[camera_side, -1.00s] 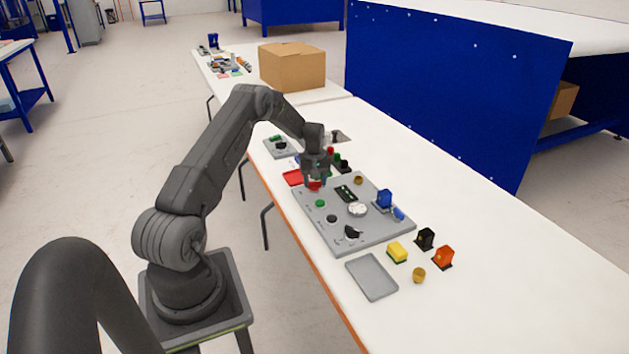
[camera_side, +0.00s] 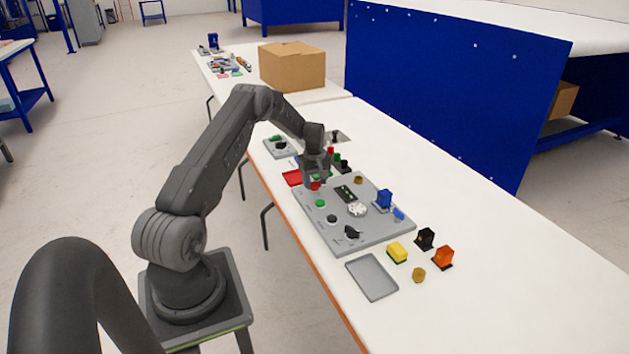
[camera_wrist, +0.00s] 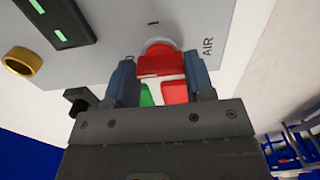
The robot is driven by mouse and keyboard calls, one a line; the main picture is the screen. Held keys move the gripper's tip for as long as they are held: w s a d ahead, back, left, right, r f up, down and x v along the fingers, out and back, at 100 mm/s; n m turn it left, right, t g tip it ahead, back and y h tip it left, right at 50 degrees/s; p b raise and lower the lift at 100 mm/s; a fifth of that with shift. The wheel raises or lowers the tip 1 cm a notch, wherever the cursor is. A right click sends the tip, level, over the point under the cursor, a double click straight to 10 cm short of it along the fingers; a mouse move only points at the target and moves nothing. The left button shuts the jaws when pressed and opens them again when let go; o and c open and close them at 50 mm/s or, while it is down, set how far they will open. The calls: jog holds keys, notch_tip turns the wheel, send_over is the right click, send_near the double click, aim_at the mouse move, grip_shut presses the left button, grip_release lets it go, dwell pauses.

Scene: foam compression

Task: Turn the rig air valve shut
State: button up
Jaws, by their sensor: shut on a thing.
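The air valve is a red handle (camera_wrist: 155,66) on a pale round base, on the grey panel beside the printed word AIR in the wrist view. A short mark is printed above it, and another, partly hidden, to its left. My gripper (camera_wrist: 159,74) has its two blue-grey fingers on either side of the red handle and is shut on it. In the side view my gripper (camera_side: 315,179) is low at the far left corner of the grey panel (camera_side: 371,236), with a little red of the valve (camera_side: 314,187) showing below it.
The panel also carries a black block with green bars (camera_wrist: 58,18), a brass ring (camera_wrist: 21,62) and a white dial (camera_side: 356,209). A red tray (camera_side: 292,178) and several small coloured parts are close to my gripper. A cardboard box (camera_side: 292,67) stands farther back.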

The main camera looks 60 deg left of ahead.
aim_at(314, 182)
jog(key=o, duration=0.9)
jog(key=shift+r, duration=0.15)
notch_tip(314, 182, up, 14)
jog(key=shift+f, duration=0.2)
